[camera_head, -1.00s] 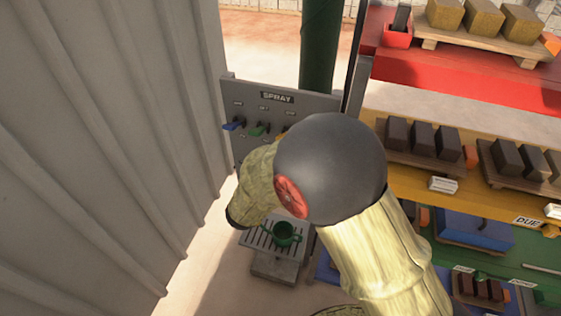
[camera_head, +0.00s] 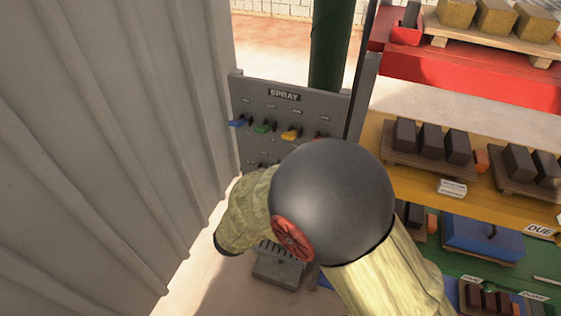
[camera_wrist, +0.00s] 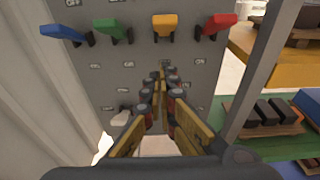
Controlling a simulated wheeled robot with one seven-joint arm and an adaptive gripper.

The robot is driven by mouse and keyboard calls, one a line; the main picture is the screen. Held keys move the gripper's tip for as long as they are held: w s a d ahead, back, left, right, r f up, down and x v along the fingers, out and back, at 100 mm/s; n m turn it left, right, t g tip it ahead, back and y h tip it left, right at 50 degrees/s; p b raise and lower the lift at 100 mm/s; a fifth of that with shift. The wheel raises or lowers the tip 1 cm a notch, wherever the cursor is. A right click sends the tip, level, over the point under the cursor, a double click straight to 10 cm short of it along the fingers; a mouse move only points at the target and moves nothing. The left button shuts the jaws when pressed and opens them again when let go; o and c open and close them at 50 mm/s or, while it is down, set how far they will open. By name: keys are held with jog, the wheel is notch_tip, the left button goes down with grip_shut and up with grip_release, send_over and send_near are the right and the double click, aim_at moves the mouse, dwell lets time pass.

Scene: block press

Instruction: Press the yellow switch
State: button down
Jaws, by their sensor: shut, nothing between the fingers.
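The yellow switch (camera_head: 291,133) is on the grey panel headed SPRAY (camera_head: 338,104), between a green switch and a red one. In the wrist view the yellow switch (camera_wrist: 165,24) is at the top, in the upper row, and looks like a lever standing out from the panel. My gripper (camera_wrist: 160,76) is shut and empty. Its fingertips show below the yellow switch, in front of the panel, apart from the switch. In the head view my arm hides the gripper and the lower panel.
A blue switch (camera_wrist: 66,34), a green switch (camera_wrist: 112,29) and a red switch (camera_wrist: 214,25) flank the yellow one. A pale lower switch (camera_wrist: 121,118) is at the left. A corrugated wall (camera_head: 110,150) stands left; shelves with blocks (camera_head: 460,205) stand right.

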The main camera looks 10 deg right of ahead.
jog(key=shift+v, duration=2.25)
jog(key=shift+r, duration=0.1)
jog(key=s+d+f+m+g+y+b, duration=0.1)
jog(key=s+d+f+m+g, duration=0.2)
jog(key=s+m, duration=0.4)
jog(key=s+d+f+m+g+y+b, duration=0.1)
jog(key=s+d+m+g+y+b, duration=0.15)
jog(key=s+m+g, duration=0.4)
jog(key=s+d+f+m+g+y+b, duration=0.1)
jog(key=s+d+f+m+g, duration=0.2)
jog(key=s+m, duration=0.5)
jog(key=s+d+r+m+t+y+b, duration=0.2)
jog(key=d+r+m+t+y+b, duration=0.1)
jog(key=r+m, duration=0.5)
jog(key=shift+s+d+t+b, duration=0.3)
jog(key=shift+d+t+b, duration=0.25)
jog(key=shift+b, duration=0.75)
jog(key=c, duration=2.6)
grip_release()
jog(key=shift+a+r+m+y, duration=0.1)
jog(key=shift+r+m+y, duration=0.05)
jog(key=shift+m+y, duration=0.1)
